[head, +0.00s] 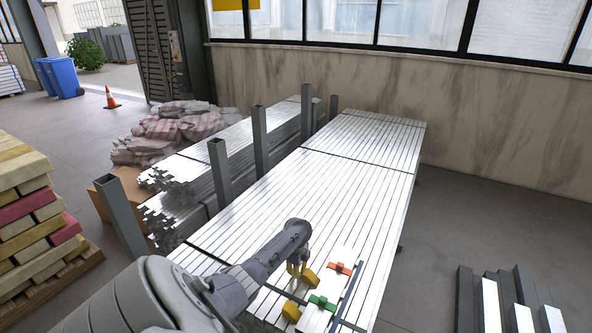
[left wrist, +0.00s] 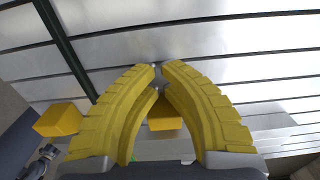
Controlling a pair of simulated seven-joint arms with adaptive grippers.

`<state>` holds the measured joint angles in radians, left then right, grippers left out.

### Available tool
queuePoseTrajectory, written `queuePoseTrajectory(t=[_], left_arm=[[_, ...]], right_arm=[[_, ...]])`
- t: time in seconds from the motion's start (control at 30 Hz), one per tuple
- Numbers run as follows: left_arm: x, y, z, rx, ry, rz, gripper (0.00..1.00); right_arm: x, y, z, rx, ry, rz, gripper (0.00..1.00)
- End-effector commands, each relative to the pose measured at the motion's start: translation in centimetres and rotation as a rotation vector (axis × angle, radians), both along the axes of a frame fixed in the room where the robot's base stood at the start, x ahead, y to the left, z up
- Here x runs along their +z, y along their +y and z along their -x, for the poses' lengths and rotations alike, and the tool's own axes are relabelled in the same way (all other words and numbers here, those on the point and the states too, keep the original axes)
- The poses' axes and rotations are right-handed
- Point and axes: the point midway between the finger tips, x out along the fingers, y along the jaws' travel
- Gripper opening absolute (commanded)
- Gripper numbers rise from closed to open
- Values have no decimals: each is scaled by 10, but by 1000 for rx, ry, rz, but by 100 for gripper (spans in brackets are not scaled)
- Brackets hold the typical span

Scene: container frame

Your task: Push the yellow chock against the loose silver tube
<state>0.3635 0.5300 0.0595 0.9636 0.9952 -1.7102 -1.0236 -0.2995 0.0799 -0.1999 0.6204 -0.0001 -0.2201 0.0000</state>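One yellow chock (head: 310,277) lies on the silver tube stack beside my left gripper (head: 298,268). A second yellow chock (head: 291,311) lies nearer. Both also show in the left wrist view, one (left wrist: 168,122) behind the fingers and one (left wrist: 58,120) at the left. A pale silver tube (head: 318,318), perhaps the loose one, lies to the right of the chocks, by a green piece (head: 322,302) and an orange-red piece (head: 340,268). My left gripper's yellow fingers (left wrist: 158,68) are closed at the tips, with nothing visible held. My right gripper is not in view.
A dark bar (head: 350,290) runs along the right of the coloured pieces. Grey upright posts (head: 219,170) stand along the stack's left side. Dark straps cross the tubes. More bars (head: 505,300) lie on the floor at right. Stacked timber (head: 30,220) stands at left.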

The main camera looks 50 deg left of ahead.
Motion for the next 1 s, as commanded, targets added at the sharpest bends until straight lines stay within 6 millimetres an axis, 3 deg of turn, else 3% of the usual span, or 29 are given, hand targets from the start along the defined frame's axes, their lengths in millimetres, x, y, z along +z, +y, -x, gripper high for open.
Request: queuePoseTrajectory(t=[0.67, 0.83, 1.0], left_arm=[[-1, -16, -6, -1, -1, 4, 0], [-1, -9, -3, -1, 0, 3, 0], [0, 11, 4, 1, 2, -2, 0]], right_arm=[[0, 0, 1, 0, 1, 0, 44], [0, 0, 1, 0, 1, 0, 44], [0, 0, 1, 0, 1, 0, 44]])
